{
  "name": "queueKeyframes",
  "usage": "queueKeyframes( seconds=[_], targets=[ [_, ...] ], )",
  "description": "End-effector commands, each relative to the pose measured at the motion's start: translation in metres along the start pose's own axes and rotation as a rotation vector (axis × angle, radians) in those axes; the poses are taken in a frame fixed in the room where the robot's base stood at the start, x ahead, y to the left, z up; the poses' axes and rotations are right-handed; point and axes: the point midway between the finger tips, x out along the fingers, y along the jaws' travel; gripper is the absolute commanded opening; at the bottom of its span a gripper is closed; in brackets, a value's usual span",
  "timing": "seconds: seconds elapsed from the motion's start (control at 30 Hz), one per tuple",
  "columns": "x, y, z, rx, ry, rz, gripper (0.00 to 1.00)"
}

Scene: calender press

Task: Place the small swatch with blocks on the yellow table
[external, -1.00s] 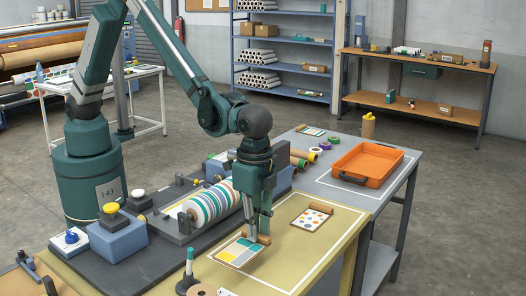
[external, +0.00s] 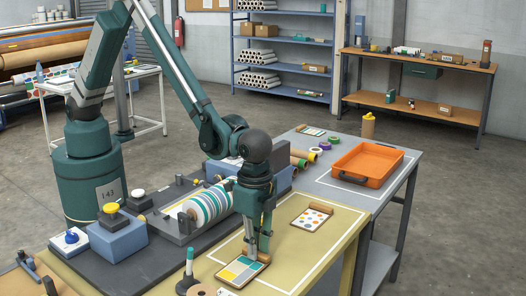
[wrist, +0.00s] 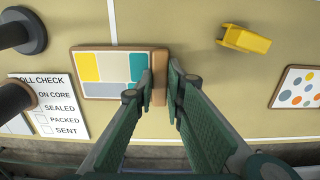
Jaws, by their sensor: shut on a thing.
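The swatch is level, low over the front part of the yellow table (external: 320,243). I cannot tell whether it touches the tabletop.
A dotted swatch (external: 311,218) lies to the right. A marker in a dark stand (external: 189,275) is close on the left. The wrist view shows a roll check card (wrist: 52,108) and a small yellow object (wrist: 243,40). Striped press rollers (external: 208,204) stand behind.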

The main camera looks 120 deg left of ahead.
Motion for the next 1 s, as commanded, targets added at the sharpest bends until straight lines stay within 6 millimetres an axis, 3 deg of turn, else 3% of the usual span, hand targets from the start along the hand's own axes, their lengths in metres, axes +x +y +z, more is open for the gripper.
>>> queueKeyframes(
  seconds=[0.53,0.57,0.63,1.0],
  targets=[
    [0.009,0.0,-0.0002,0.0,0.0,0.0,0.01],
    [0.0082,0.0,-0.0002,0.0,0.0,0.0,0.17],
    [0.0078,0.0,-0.0002,0.0,0.0,0.0,0.26],
    [0.0072,0.0001,-0.0001,0.0,0.0,0.0,0.28]
  ],
)
